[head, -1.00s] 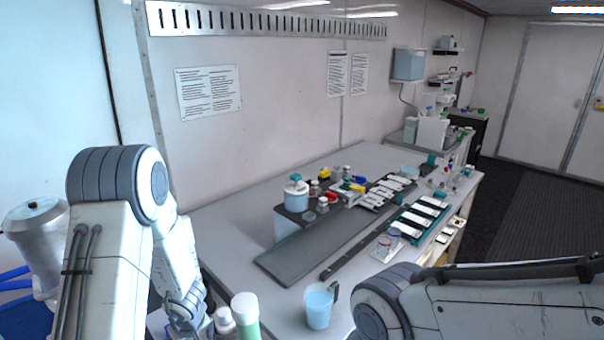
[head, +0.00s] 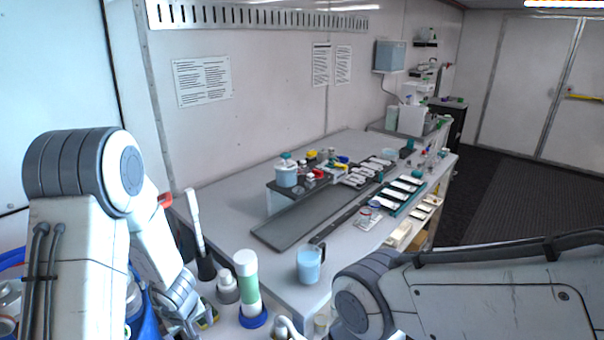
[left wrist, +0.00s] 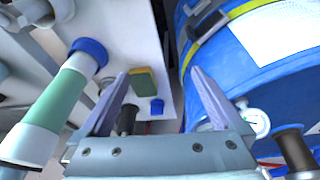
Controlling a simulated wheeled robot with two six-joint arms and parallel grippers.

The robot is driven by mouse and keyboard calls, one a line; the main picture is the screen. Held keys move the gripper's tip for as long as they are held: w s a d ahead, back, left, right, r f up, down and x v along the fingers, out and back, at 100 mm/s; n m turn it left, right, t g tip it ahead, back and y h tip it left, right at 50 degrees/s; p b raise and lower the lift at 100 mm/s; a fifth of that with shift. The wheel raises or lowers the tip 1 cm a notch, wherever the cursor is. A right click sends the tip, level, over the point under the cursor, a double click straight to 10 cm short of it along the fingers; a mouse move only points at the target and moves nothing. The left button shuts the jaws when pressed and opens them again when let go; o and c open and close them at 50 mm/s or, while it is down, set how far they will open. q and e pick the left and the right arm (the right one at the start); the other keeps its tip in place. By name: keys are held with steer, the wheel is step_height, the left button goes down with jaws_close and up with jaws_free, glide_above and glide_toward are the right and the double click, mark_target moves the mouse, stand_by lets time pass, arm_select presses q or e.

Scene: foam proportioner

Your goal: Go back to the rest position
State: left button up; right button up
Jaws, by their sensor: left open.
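My left arm comes down at the left of the head view, and the forearm end points to the front left of the counter. In the left wrist view my left gripper (left wrist: 160,95) is open, with nothing between its two fingers. A green and white cylinder with a blue base (left wrist: 52,108) lies left of the fingers there and stands upright in the head view (head: 249,290). A blue drum (left wrist: 255,65) is close to the right finger. My right arm crosses the lower right of the head view; its gripper does not show.
A jug of blue liquid (head: 308,266) stands on the counter's front edge. A yellow and green sponge (left wrist: 143,82) and a small blue cup (left wrist: 157,106) lie beyond the fingers. The grey counter (head: 225,212) has bare room at its left. Slide trays (head: 405,190) stand farther back.

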arm_select(q)
steer(key=s+d+r+m+h, duration=0.2)
steer(key=s+d+r+m, duration=0.6)
steer(key=r, duration=0.4)
steer(key=s+d+r+m+g+b, duration=0.2)
steer(key=s+d+m, duration=0.5)
steer(key=s+d, duration=0.6)
steer(key=shift+s+d+r+m+g+b, duration=0.35)
steer(key=shift+s+b, duration=0.25)
steer(key=shift+b, duration=0.3)
steer(key=shift+f, duration=0.1)
